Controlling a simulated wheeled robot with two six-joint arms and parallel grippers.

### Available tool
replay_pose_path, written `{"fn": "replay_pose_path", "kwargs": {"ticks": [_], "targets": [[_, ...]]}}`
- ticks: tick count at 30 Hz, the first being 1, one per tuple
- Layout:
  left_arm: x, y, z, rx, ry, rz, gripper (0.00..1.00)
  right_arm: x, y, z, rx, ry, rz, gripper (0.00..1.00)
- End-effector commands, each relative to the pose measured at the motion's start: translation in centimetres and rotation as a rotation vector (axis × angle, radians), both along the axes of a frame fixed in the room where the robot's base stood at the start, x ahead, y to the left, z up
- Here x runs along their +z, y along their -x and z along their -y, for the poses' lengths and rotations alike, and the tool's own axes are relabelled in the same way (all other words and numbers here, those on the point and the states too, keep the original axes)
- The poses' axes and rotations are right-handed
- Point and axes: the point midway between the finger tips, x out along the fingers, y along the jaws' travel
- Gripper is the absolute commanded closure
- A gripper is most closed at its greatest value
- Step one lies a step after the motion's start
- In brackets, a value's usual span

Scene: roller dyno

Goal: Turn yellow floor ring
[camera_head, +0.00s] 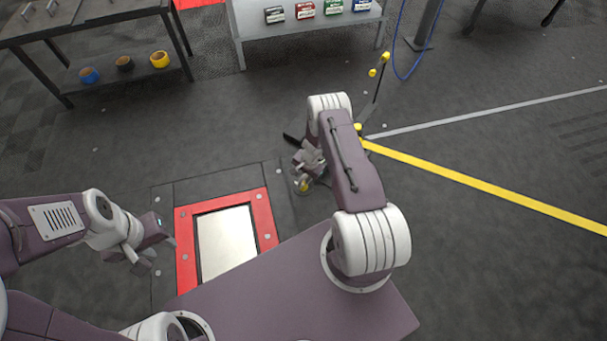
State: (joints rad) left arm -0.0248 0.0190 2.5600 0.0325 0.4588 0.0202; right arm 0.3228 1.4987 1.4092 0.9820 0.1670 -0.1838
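A small yellow part (304,186), which looks like the yellow floor ring, shows at floor level to the right of the red frame. My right gripper (305,178) points down right over it and covers much of it. I cannot tell whether its fingers touch the ring or are shut on it. My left gripper (150,260) hangs left of the red frame, well away from the ring, with nothing visible in it. Its finger gap is too small to judge.
A red frame (184,245) surrounds a pale floor plate (226,243). A thin dark stand with yellow knobs (385,57) stands beyond my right arm. A dark shelf table (120,75) holds tape rolls; a grey bench (310,28) holds small boxes. Floor at right is open, with a yellow stripe (480,183).

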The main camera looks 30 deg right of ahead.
Motion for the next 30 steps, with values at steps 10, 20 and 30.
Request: {"fn": "replay_pose_path", "kwargs": {"ticks": [10, 20, 30], "targets": [[4.5, 0.0, 0.0, 0.0, 0.0, 0.0, 0.64, 5.9, 0.9, 0.5, -0.002, 0.0, 0.0, 0.64], [5.8, 0.0, 0.0, 0.0, 0.0, 0.0, 0.64, 9.1, 1.6, 0.8, 0.0, 0.0, 0.0, 0.64], [5.7, 0.0, 0.0, 0.0, 0.0, 0.0, 0.64, 9.0, 1.6, 0.8, 0.0, -0.001, 0.0, 0.64]]}}
